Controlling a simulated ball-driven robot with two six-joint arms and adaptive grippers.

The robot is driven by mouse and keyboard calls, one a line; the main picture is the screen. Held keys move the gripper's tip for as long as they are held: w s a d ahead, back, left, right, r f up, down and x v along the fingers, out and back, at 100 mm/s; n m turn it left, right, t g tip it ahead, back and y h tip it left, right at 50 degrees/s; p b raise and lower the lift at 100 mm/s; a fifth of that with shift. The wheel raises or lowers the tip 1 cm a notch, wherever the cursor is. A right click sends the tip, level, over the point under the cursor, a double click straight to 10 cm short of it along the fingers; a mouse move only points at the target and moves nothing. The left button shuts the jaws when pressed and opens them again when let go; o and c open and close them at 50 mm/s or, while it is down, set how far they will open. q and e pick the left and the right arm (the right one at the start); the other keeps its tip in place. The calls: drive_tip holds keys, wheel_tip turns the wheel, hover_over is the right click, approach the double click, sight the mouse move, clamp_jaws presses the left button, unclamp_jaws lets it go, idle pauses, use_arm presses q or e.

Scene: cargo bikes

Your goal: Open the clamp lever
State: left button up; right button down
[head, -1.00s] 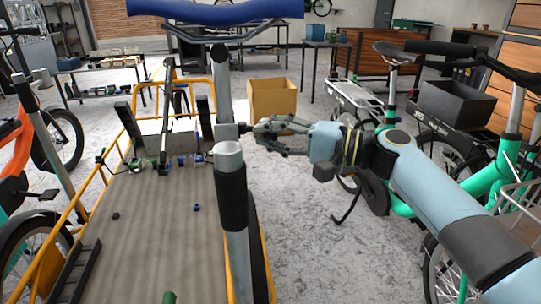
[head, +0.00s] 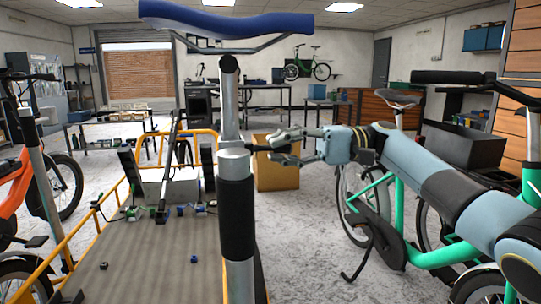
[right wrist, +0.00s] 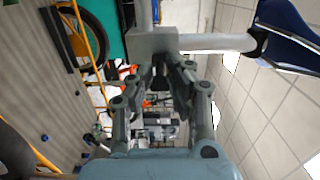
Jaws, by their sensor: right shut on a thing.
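The clamp lever (head: 260,148) is a small dark piece beside the grey seat post (head: 229,100), under the blue saddle (head: 225,22). My right gripper (head: 272,146) comes in from the right with its fingers closed on the lever. In the right wrist view, the grey clamp block (right wrist: 152,43) sits on the post just beyond the fingertips (right wrist: 170,68). The dark lever (right wrist: 160,76) lies between them, partly hidden by the fingers. How far the lever is swung is hard to tell. My left gripper is not in view.
A cargo bed (head: 150,265) with a yellow rail stands at left, with small parts on it. A cardboard box (head: 277,177) stands behind my right gripper. A green cargo bike (head: 375,190) stands behind my right arm. Grey floor (head: 310,235) lies clear between the bikes.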

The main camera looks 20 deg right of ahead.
idle(0.4)
drive_tip(key=c, duration=1.2)
unclamp_jaws()
drive_tip(key=shift+c, duration=0.2)
drive_tip(key=shift+d, duration=0.1)
drive_tip(key=s+d, duration=0.2)
drive_tip(key=d, duration=0.9)
drive_tip(key=shift+d, duration=0.35)
